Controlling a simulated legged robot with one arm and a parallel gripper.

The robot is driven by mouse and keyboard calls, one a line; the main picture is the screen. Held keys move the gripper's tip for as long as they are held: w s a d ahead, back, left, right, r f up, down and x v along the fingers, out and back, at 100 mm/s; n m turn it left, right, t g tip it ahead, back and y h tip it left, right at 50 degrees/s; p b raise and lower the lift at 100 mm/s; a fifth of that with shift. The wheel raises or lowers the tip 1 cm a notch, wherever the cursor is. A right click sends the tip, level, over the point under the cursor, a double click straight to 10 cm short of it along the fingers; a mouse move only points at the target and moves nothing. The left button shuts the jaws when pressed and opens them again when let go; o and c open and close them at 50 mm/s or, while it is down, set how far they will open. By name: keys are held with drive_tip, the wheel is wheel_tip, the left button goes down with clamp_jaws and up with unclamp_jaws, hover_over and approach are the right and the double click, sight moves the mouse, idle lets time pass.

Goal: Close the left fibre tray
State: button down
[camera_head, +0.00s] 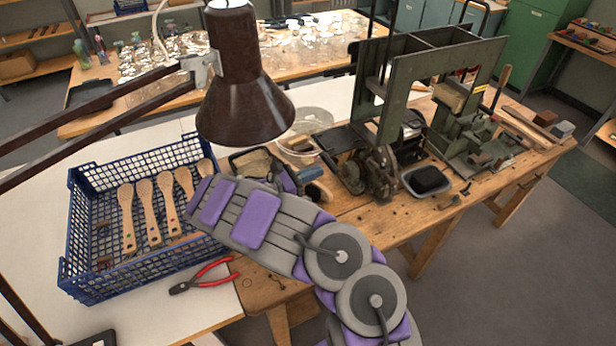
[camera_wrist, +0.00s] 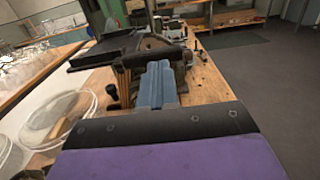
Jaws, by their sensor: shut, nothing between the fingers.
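A dark flat tray (camera_head: 342,137) juts out from the left side of the green tufting machine (camera_head: 392,85); it looks like the left fibre tray. In the wrist view the dark tray (camera_wrist: 105,48) lies ahead and to the left of my fingers. My gripper (camera_head: 314,176) is low over the bench, in front and to the left of the machine. In the wrist view its blue fingers (camera_wrist: 158,75) are together with nothing between them. They point toward the machine's base. I cannot tell whether they touch anything. The lamp and my arm hide part of the bench.
A brown lamp (camera_head: 240,85) hangs above my arm. A clear round dish (camera_head: 312,118) sits behind my gripper. A grey bin (camera_head: 412,188) holds dark material.

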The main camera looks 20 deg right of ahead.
sight(329, 168)
drive_tip(key=d+b, duration=0.1)
drive_tip(key=d, duration=1.5)
drive_tip(key=shift+w+d+b, duration=0.2)
drive_tip(key=shift+d+b, duration=0.1)
drive_tip(key=shift+b, duration=0.05)
drive_tip(key=shift+r, duration=0.1)
drive_tip(key=a+p, duration=0.3)
drive_tip(key=a, duration=1.1)
drive_tip(key=shift+s+d+f, duration=0.1)
drive_tip(key=shift+d+f, duration=0.05)
drive_tip(key=shift+f, duration=0.05)
